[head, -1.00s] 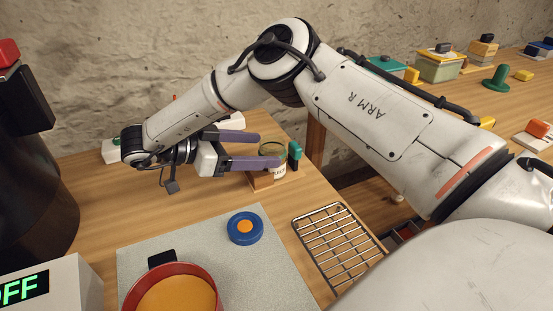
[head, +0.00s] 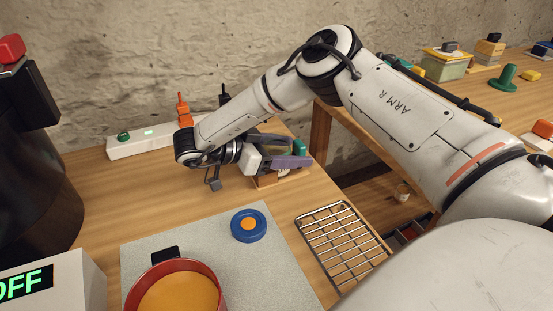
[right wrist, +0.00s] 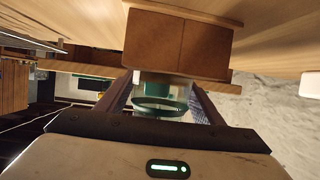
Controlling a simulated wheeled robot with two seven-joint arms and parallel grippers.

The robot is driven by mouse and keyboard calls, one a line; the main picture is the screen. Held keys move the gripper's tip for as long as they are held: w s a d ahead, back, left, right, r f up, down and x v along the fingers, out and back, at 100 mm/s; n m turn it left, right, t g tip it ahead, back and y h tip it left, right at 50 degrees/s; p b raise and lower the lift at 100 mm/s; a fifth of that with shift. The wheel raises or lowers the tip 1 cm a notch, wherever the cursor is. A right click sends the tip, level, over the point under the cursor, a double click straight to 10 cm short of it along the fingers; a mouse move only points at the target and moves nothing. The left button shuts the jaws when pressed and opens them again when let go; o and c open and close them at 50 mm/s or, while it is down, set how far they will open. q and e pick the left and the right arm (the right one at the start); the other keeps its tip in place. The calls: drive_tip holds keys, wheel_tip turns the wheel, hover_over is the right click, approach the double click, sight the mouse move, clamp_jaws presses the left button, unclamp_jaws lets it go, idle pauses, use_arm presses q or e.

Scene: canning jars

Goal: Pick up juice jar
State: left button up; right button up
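The juice jar, a clear glass jar (right wrist: 160,106), stands at the wooden holder (head: 264,182) near the far right edge of the worktop. In the head view my right gripper's purple fingers hide most of it. My right gripper (head: 284,154) is at the jar with one finger on each side. In the right wrist view the jar sits between the two fingers (right wrist: 161,100), which are spread, and narrow gaps seem to show beside the glass. The brown holder also shows in the right wrist view (right wrist: 178,45). My left gripper is out of view.
A wire rack (head: 342,246), a blue lid (head: 248,226) and a red pot (head: 176,287) are nearer. A white strip with switches (head: 150,141) lies by the wall. Worktop left of the gripper is clear.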

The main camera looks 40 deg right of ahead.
drive_tip(key=c, duration=0.9)
wheel_tip(320, 180, up, 10)
drive_tip(key=shift+r+p, duration=0.1)
drive_tip(key=shift+p, duration=0.6)
drive_tip(key=shift+c, duration=0.2)
drive_tip(key=o, duration=0.6)
drive_tip(key=c, duration=0.9)
drive_tip(key=shift+o, duration=0.2)
